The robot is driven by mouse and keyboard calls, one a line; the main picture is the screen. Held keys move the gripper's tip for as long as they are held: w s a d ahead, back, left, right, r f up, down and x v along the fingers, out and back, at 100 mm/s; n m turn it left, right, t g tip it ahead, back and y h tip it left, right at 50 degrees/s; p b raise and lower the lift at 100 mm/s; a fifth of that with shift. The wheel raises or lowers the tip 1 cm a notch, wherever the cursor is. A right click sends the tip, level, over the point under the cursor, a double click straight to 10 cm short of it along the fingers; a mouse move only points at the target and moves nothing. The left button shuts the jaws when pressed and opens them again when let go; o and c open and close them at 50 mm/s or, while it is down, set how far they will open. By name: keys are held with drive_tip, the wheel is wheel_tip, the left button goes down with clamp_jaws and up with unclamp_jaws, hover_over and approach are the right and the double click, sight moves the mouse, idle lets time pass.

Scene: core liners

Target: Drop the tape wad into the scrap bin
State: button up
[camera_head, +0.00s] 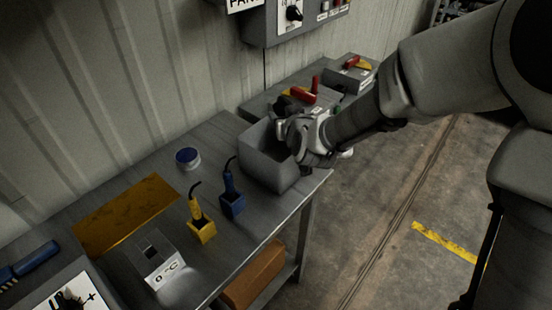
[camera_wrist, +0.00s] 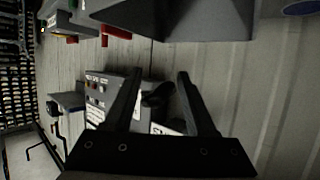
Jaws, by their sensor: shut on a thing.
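My gripper (camera_wrist: 160,85) is shut on a small dark lump, the tape wad (camera_wrist: 159,96), which shows between the fingers in the wrist view. In the head view my gripper (camera_head: 283,122) reaches in from the right, level with the upper rim of a grey open-topped bin, the scrap bin (camera_head: 265,172), and partly hides its opening. A dark lump (camera_head: 287,106) shows at the fingertips there. The bin stands near the bench's front edge, and its wall (camera_wrist: 200,22) also shows at the top of the wrist view. I cannot see what lies inside the bin.
A control panel (camera_head: 290,20) hangs on the wall.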

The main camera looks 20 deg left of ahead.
drive_tip(key=o, duration=1.4)
drive_tip(key=shift+s+r, duration=0.1)
drive_tip(key=p+v, duration=0.1)
drive_tip(key=v, duration=1.1)
